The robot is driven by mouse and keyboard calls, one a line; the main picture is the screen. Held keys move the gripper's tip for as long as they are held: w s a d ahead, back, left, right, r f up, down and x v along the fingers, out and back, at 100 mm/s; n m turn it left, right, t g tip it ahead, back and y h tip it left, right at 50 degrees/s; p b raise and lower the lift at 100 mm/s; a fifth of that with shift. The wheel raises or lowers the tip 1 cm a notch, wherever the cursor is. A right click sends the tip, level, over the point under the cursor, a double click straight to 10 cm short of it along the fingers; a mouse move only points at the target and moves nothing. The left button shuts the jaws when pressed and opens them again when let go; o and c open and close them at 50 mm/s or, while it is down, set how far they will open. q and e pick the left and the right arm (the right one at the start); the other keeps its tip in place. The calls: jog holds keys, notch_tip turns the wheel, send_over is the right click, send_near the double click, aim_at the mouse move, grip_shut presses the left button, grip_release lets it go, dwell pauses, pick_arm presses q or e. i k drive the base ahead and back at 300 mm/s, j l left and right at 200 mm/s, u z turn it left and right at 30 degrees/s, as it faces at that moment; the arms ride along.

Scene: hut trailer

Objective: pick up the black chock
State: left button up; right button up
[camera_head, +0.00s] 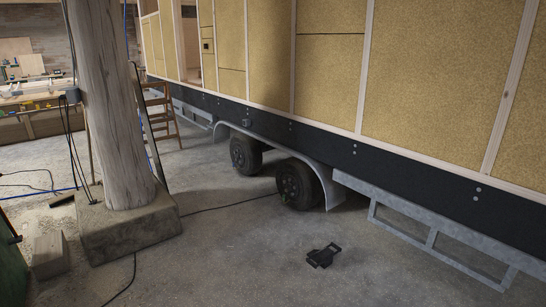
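The black chock (323,255) lies on the concrete floor, right of the picture's middle and near the bottom. It is a small, flat-looking dark piece, set apart from the trailer's wheels. The nearer wheel (297,185) stands behind it and a little to its left. Neither of my grippers shows in the head view.
The trailer (403,155) with its low metal side frame (432,240) runs along the right. A wooden post on a concrete footing (130,228) stands left, with a loose block (49,255) beside it. Cables (232,206) cross the floor. Floor around the chock is clear.

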aim_at(323, 258)
jog(key=i, duration=1.2)
jog(key=i+z, duration=0.1)
jog(key=i, duration=1.05)
jog(key=j, duration=0.1)
